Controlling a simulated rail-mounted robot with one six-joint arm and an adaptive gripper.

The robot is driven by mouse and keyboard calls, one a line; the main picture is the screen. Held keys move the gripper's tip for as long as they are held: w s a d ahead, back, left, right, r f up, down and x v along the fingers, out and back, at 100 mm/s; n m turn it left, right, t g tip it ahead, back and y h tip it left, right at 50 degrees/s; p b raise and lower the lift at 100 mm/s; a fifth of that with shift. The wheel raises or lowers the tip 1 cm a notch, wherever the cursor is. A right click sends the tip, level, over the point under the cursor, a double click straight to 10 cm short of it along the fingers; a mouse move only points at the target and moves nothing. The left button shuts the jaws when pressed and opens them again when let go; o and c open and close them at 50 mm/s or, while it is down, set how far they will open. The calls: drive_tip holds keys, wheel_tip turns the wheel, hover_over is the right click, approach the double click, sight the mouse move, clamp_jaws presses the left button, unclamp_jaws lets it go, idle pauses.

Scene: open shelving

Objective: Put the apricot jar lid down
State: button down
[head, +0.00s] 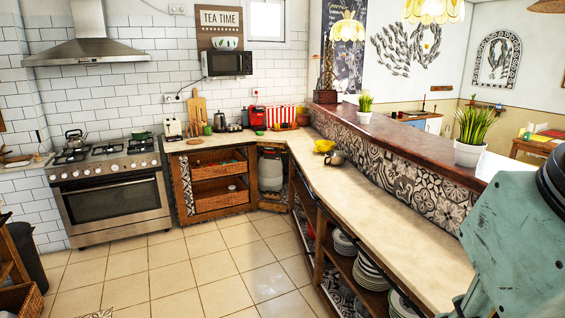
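I cannot make out an apricot jar lid in the head view. My gripper is outside the picture; only a teal part of my arm shows at the lower right. The long cream countertop (385,225) runs from the back corner toward me and passes behind my arm. A yellow item (324,146) and a small metallic pot (335,158) stand on its far part. The near stretch of the countertop that shows is bare.
A raised dark ledge (400,140) with potted plants (470,138) borders the countertop on the right. Open shelves below hold stacked plates (370,270). A stove (110,190) stands at the back left. The tiled floor (200,270) is clear in the middle.

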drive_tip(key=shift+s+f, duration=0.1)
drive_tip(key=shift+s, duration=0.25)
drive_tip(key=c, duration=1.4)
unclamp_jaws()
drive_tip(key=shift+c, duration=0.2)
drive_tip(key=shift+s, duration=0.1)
